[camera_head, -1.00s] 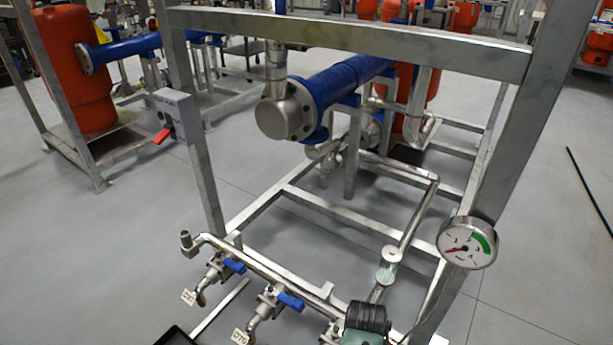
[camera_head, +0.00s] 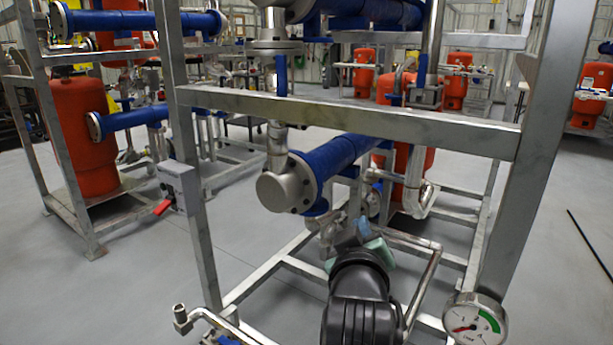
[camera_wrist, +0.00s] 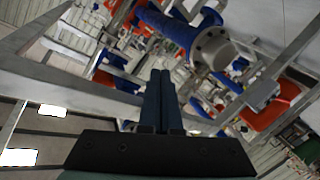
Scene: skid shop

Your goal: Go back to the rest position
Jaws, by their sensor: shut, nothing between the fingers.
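My gripper (camera_wrist: 160,76) shows in the wrist view with its two dark fingers together and nothing between them. In the head view my black wrist rises at the lower middle, in front of the skid frame (camera_head: 350,117). Teal parts show at its top, and the fingers are hard to make out there. The wrist view is tilted and shows the blue pipe (camera_wrist: 172,30) with its grey end flange beyond the fingers. I cannot tell how far the gripper is from the frame.
A pressure gauge (camera_head: 474,321) sits at the lower right and a grey switch box with a red handle (camera_head: 180,187) at the left post. A blue pipe (camera_head: 335,160) runs behind the frame's bar. Red tanks (camera_head: 80,135) stand behind.

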